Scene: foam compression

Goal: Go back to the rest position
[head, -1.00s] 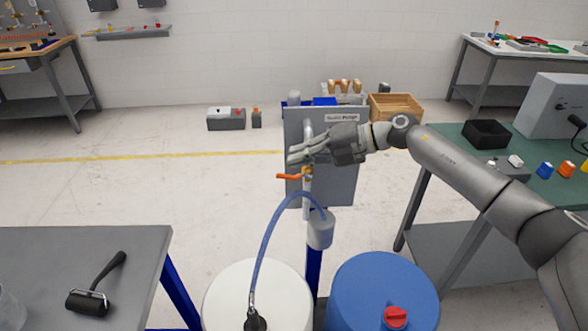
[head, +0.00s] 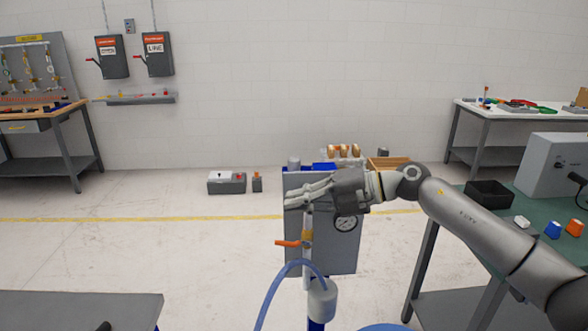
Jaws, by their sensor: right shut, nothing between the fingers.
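My right arm reaches in from the right in the head view. My right gripper (head: 298,198) is shut and empty. It is in front of the grey panel (head: 333,262) of the pump stand, over the top part of the vertical pipe. An orange valve handle (head: 288,243) sticks out to the left just below the gripper, apart from the fingers. A round gauge (head: 345,222) shows on the panel under my wrist. My left gripper is not in view.
A green-topped table (head: 478,221) with a black bin (head: 488,194) stands at the right, under my right arm. A grey table (head: 80,306) is at the lower left.

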